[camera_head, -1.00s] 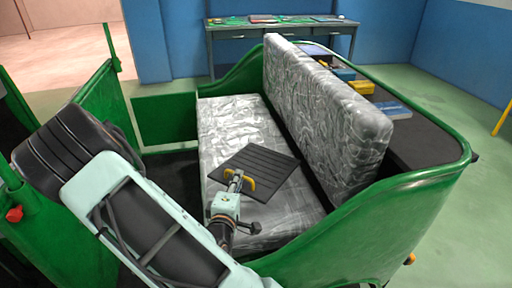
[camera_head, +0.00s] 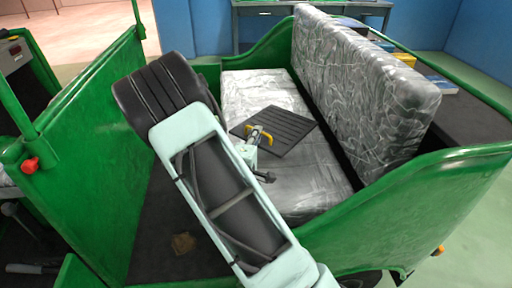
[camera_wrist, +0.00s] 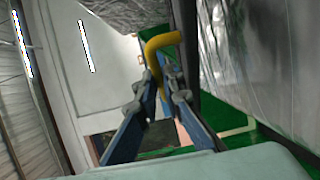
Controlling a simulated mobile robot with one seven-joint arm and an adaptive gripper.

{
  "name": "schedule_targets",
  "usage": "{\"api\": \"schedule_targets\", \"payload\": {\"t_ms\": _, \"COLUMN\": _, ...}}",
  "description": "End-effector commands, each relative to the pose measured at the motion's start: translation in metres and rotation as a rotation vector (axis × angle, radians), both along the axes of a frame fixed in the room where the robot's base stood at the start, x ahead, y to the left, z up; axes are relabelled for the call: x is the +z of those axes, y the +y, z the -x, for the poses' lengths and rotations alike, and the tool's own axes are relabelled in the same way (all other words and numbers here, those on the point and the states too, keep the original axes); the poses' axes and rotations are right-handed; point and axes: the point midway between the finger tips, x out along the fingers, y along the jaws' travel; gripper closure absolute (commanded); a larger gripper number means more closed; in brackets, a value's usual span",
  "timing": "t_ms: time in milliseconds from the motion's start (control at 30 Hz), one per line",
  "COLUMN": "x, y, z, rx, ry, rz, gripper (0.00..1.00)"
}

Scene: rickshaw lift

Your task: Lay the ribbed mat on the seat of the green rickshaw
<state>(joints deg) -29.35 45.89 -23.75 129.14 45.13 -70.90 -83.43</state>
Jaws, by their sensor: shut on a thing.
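The dark ribbed mat (camera_head: 286,129) is over the grey silvery seat (camera_head: 258,92) of the green rickshaw (camera_head: 430,210), near the seat's middle. It looks roughly flat; I cannot tell whether it touches the seat. My gripper (camera_head: 262,136) is at the mat's near left edge, shut on a yellow grip piece (camera_head: 267,139) there. In the wrist view, the yellow piece (camera_wrist: 163,42) is between my fingertips (camera_wrist: 165,72), and the mat (camera_wrist: 184,45) appears as a thin dark strip, nearly edge-on. My arm hides part of the seat's near left side.
The padded backrest (camera_head: 365,85) rises along the seat's right side. A green panel (camera_head: 90,150) with a red knob (camera_head: 30,165) stands at the left. The dark rickshaw floor (camera_head: 150,235) lies left of the seat. A workbench (camera_head: 270,12) is behind.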

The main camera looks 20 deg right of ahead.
Motion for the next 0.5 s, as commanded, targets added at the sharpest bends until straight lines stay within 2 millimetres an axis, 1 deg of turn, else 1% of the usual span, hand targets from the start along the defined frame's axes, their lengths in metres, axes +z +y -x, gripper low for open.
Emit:
{"api": "schedule_targets", "payload": {"t_ms": 33, "x": -0.015, "y": -0.003, "z": -0.009, "rx": -0.002, "ry": -0.001, "rz": 0.003, "gripper": 1.0}}
{"api": "schedule_targets", "payload": {"t_ms": 100, "x": -0.027, "y": -0.004, "z": -0.019, "rx": -0.002, "ry": -0.001, "rz": 0.003, "gripper": 1.0}}
{"api": "schedule_targets", "payload": {"t_ms": 200, "x": -0.04, "y": -0.006, "z": -0.03, "rx": -0.001, "ry": -0.003, "rz": 0.002, "gripper": 1.0}}
{"api": "schedule_targets", "payload": {"t_ms": 300, "x": -0.046, "y": -0.007, "z": -0.037, "rx": -0.001, "ry": -0.003, "rz": 0.001, "gripper": 1.0}}
{"api": "schedule_targets", "payload": {"t_ms": 433, "x": -0.051, "y": -0.008, "z": -0.041, "rx": -0.001, "ry": -0.003, "rz": 0.001, "gripper": 1.0}}
{"api": "schedule_targets", "payload": {"t_ms": 500, "x": -0.057, "y": -0.009, "z": -0.045, "rx": -0.001, "ry": -0.003, "rz": 0.002, "gripper": 1.0}}
